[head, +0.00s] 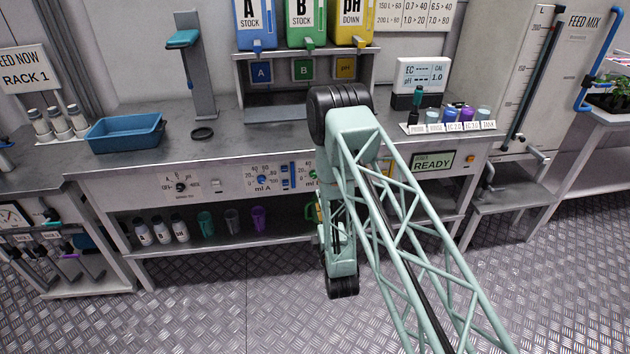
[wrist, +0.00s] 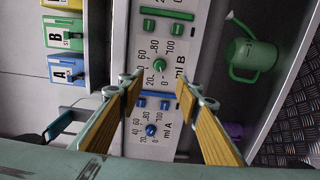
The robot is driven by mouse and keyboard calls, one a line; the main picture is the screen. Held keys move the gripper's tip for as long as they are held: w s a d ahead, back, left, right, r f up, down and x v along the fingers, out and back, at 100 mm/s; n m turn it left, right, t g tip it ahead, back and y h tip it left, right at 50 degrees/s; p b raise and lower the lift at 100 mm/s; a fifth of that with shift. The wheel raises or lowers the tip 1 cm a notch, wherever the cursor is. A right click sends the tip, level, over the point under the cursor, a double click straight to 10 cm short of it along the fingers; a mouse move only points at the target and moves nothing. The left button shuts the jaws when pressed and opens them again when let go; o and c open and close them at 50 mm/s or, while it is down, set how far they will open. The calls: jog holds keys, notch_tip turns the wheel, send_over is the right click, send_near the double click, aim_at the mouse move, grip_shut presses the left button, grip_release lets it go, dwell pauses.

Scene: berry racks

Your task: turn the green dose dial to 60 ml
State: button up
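The green dose dial (wrist: 159,65) is a small round knob on the white front panel, beside the "ml B" lettering, with a scale of numbers up to 100 around it. Its pointer is too small to read. My gripper (wrist: 158,86) is open, with its two yellow-padded fingers apart and nothing between them. In the wrist view the fingertips flank the panel strip just below the green dial, and I see no contact. In the head view my arm hides most of the green dial and the gripper.
The blue "ml A" dial (wrist: 151,130) sits beside the green one, with a blue slider (wrist: 157,98) between. A green slider (wrist: 169,14) and green buttons lie beyond. A green watering can (wrist: 253,57) stands on the shelf below. The worktop (head: 220,140) overhangs the panel.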

jog(key=b+x, duration=0.2)
jog(key=x, duration=1.1)
jog(key=shift+w+b, duration=0.2)
jog(key=shift+b, duration=0.1)
jog(key=shift+a, duration=0.1)
jog(key=c, duration=0.9)
